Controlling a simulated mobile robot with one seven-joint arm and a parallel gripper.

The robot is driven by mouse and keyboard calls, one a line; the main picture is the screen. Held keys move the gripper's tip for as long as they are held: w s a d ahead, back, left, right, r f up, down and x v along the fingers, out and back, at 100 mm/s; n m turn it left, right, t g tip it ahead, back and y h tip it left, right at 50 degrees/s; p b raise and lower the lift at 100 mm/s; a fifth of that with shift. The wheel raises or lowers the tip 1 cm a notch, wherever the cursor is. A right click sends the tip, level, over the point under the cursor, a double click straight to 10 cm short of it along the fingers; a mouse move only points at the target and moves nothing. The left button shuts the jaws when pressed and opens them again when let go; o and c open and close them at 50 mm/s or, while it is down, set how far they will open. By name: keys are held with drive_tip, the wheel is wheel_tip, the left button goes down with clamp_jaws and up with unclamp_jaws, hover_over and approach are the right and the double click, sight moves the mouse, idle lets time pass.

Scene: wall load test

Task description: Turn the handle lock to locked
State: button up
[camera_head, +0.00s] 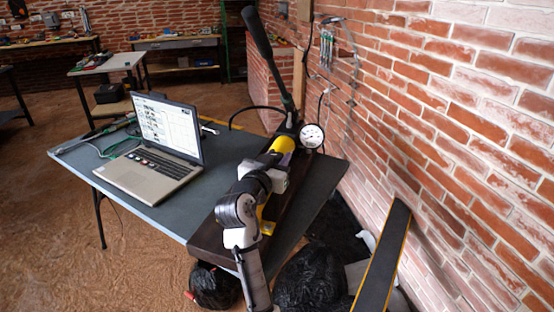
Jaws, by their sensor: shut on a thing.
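A hand pump stands at the far right part of the table, with a long black handle (257,32) raised and leaning up to the left. A round white pressure gauge (311,136) sits beside the handle's base. A yellow cylinder (283,144) lies along the pump body, toward me. My arm comes up from the bottom, and my gripper (280,162) is at the yellow part, shut on a part of the pump. The fingertips are small and partly hidden by my wrist. I cannot make out the handle lock or its position.
An open laptop (160,150) sits on the grey table (100,164), with cables and tools behind it. A brick wall (440,120) runs close along the right. Black bags (310,280) and a dark, yellow-edged plank (384,262) stand below, by the wall.

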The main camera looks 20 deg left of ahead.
drive_tip(key=shift+f, duration=0.1)
drive_tip(key=o, duration=0.9)
drive_tip(key=shift+o, duration=0.2)
drive_tip(key=s+b, duration=0.3)
drive_tip(key=s, duration=1)
drive_tip(key=shift+s+a, duration=0.3)
drive_tip(key=shift+s, duration=0.1)
drive_tip(key=shift+w, duration=0.1)
